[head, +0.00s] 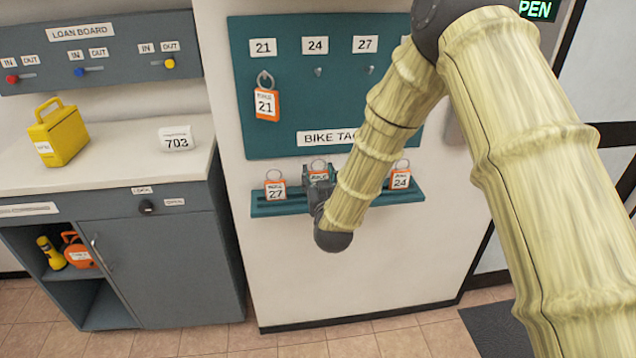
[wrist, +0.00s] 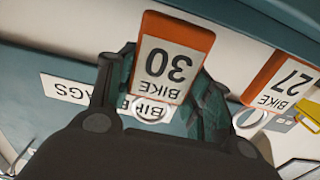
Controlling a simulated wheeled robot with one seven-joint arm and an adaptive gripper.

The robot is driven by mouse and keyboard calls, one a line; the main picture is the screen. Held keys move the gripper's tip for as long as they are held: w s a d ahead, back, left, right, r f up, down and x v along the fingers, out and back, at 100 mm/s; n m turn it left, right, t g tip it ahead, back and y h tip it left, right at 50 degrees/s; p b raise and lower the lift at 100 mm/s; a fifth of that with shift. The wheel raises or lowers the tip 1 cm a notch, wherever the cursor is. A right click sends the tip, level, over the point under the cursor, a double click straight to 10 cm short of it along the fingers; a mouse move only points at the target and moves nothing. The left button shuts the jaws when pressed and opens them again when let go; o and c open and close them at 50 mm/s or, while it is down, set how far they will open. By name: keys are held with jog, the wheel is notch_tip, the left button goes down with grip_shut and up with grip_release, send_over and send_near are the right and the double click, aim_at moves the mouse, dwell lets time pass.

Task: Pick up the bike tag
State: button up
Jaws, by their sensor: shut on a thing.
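The orange-and-white tag marked BIKE 30 (wrist: 172,58) sits between my two gripper fingers in the wrist view, which shows it upside down. My gripper (head: 318,176) is shut on this tag at the small teal shelf (head: 350,198) below the bike tag board. In the head view the tag's top and ring show above my gripper, and its lower part is hidden. I cannot tell whether it touches the shelf. Tag 27 (head: 275,188) stands to the left and tag 24 (head: 400,180) to the right. Tag 27 also shows in the wrist view (wrist: 277,85).
The teal board (head: 290,90) holds tag 21 (head: 266,103) on a hook; the hooks under 24 and 27 are bare. My arm hides the board's right side.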

jog(key=shift+r, duration=0.65)
jog(key=s+r+b, duration=0.1)
jog(key=s+b, duration=0.1)
jog(key=s, duration=1.4)
jog(key=shift+r, duration=0.35)
